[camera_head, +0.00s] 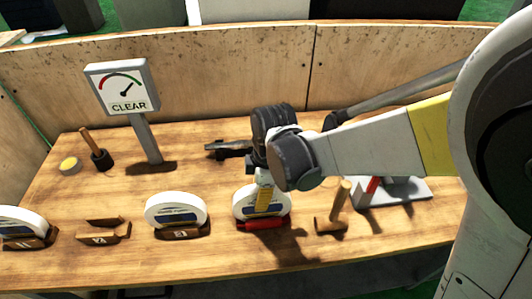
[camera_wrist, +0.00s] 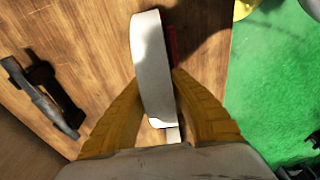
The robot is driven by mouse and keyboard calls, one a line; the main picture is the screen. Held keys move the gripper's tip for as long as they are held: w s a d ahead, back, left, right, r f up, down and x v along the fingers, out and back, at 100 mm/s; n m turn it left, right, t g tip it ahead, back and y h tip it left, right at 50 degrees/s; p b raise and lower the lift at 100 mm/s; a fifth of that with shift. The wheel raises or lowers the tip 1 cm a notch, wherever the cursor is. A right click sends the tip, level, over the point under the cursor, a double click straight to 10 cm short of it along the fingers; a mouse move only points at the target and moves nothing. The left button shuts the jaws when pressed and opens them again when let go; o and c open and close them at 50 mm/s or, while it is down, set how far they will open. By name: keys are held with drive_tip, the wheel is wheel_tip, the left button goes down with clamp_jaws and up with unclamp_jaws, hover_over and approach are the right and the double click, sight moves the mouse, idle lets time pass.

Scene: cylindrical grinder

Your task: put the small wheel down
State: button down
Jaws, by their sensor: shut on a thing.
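My gripper (camera_head: 265,197) is shut on a white wheel (camera_head: 248,211) with a blue and yellow label. It holds the wheel upright, right above or in a red holder (camera_head: 264,225); I cannot tell whether they touch. In the wrist view, the wheel (camera_wrist: 151,60) stands edge-on between the yellow fingers (camera_wrist: 157,95), and a bit of the red holder (camera_wrist: 171,48) shows beside it. Another white wheel (camera_head: 175,208) stands in the brown holder marked 3 (camera_head: 183,233). A third wheel (camera_head: 20,222) is in a holder at the far left. The holder marked 2 (camera_head: 103,232) is empty.
A gauge sign reading CLEAR (camera_head: 122,88) stands at the back left. A mallet (camera_head: 95,148) and a yellow-topped puck (camera_head: 70,165) are left of it. A dark tool (camera_head: 228,150) lies behind the wheel. Right are another wooden-handled thing (camera_head: 335,210) and a grey-based fixture (camera_head: 410,192).

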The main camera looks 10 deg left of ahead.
drive_tip(key=shift+r, duration=0.1)
drive_tip(key=shift+f, duration=0.2)
drive_tip(key=c, duration=1.3)
unclamp_jaws()
